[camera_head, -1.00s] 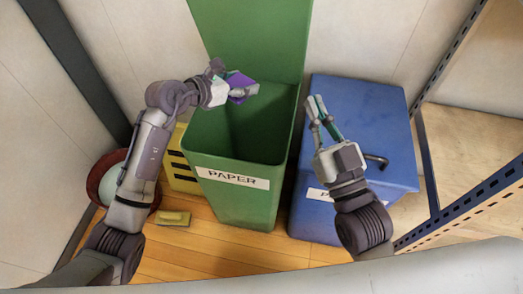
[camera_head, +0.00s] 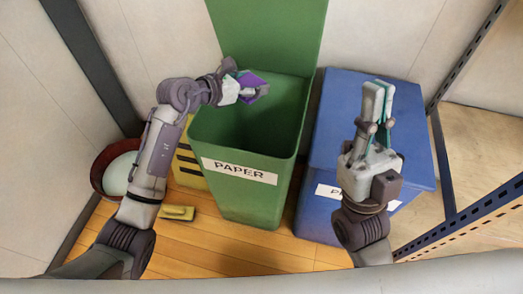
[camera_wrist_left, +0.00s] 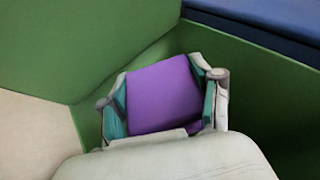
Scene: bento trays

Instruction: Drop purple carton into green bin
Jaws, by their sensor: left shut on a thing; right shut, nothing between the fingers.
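The purple carton (camera_head: 252,80) is in my left gripper (camera_head: 252,92), above the opening of the green bin (camera_head: 240,205) near its back. In the left wrist view the purple carton (camera_wrist_left: 163,95) sits between the two teal-padded fingers of my left gripper (camera_wrist_left: 165,98), which is shut on it. The green walls of the bin (camera_wrist_left: 270,100) show around and below it. The green bin stands open, with its lid raised behind and a "PAPER" label on its front. My right gripper (camera_head: 378,92) is shut and empty, above the blue bin.
A closed blue bin (camera_head: 325,130) stands right of the green bin. A yellow bin (camera_head: 190,172) stands behind my left arm, with a red and pale round container (camera_head: 105,165) to its left. A yellow block (camera_head: 178,213) lies on the wood floor. Metal shelving (camera_head: 445,165) stands at the right.

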